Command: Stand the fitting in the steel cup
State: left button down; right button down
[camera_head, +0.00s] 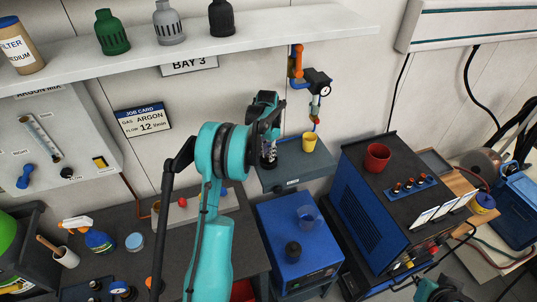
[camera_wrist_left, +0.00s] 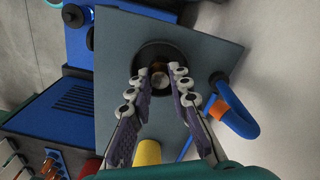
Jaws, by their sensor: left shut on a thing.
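My left gripper (camera_head: 268,143) is above the small grey shelf by the wall. In the left wrist view its two fingers (camera_wrist_left: 160,82) come together on a small pale, round-ended piece, likely the fitting (camera_wrist_left: 160,80). A dark round cup-like thing (camera_wrist_left: 151,50) surrounds or lies just beyond the fingertips; it seems to be the steel cup. I cannot tell whether the fitting is inside it or above it. In the head view the fingers and arm largely hide both. My right gripper (camera_head: 440,291) shows only partly at the bottom right edge.
A yellow cup (camera_head: 309,142) stands on the grey shelf (camera_head: 290,178) beside the gripper. A blue-orange pipe (camera_wrist_left: 232,108) runs close by. A red cup (camera_head: 377,157) stands on the welder.

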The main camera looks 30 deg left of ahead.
pick_arm(q)
jog(key=shift+f, duration=0.15)
jog(key=c, duration=1.4)
grip_release()
